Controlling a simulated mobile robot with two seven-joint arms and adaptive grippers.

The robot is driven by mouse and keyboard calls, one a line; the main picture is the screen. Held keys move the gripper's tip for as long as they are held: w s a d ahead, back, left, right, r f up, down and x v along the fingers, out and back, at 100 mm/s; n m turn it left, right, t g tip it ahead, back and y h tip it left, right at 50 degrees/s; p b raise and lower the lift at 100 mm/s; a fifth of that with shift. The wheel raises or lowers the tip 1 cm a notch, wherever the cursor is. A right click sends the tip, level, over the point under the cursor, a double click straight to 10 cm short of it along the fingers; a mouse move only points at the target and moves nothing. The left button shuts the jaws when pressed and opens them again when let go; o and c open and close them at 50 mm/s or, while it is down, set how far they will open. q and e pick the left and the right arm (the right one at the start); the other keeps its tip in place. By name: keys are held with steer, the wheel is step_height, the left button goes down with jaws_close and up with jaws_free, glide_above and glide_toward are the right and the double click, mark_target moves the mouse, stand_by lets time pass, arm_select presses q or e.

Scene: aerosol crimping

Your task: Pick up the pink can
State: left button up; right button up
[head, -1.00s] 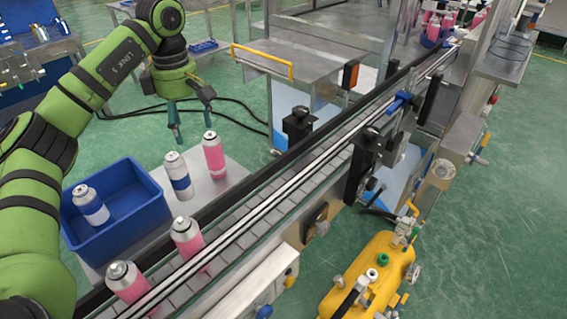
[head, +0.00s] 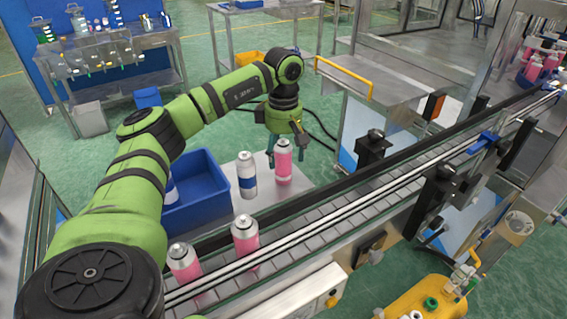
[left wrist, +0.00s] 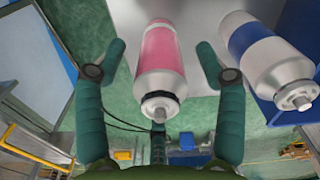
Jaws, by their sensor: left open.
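A pink can (head: 283,168) with a silver top stands upright on the grey table beside the conveyor. My left gripper (head: 286,156) is open at it, with fingers on both sides of the can's upper part. In the left wrist view the pink can (left wrist: 160,62) lies between the two spread fingers, with visible gaps on both sides. A white can with a blue band (head: 247,180) stands just left of it; it also shows in the left wrist view (left wrist: 262,48), outside the right-hand finger. Two more pink cans (head: 245,240) (head: 185,268) stand on the conveyor. My right gripper is out of view.
A blue bin (head: 216,192) left of the cans holds a can, mostly hidden by my arm. The conveyor (head: 330,212) with its rails runs diagonally in front of the table. A metal stand with a yellow handle (head: 343,77) is behind right.

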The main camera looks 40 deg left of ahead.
arm_select(q)
steer(key=c, duration=1.2)
steer(key=shift+r, duration=0.1)
